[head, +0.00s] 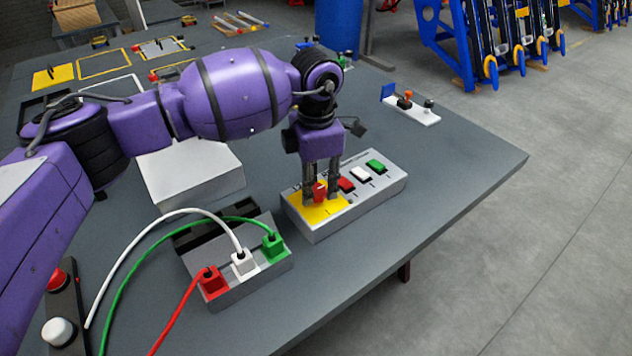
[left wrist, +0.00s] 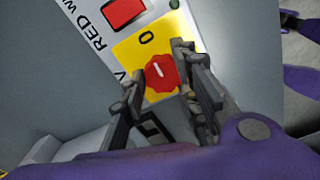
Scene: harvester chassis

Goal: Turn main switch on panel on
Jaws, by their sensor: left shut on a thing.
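The panel (head: 372,202) is a light grey box on the table, with a yellow plate (head: 325,212) at its near left end. The main switch (head: 319,191) is a red knob on that plate. In the left wrist view the red switch (left wrist: 161,73) sits on the yellow plate (left wrist: 130,48), with a "0" printed beside it and a pale mark on the knob. My left gripper (head: 321,196) points down over the plate, its fingers on either side of the knob and shut on it. It also shows in the left wrist view (left wrist: 160,90).
Red (head: 346,185), white (head: 361,174) and green (head: 376,166) buttons are on the same panel, right of the switch. A socket box (head: 250,284) with red, white and green plugs and cables stands at front left. A white box (head: 190,178) is behind.

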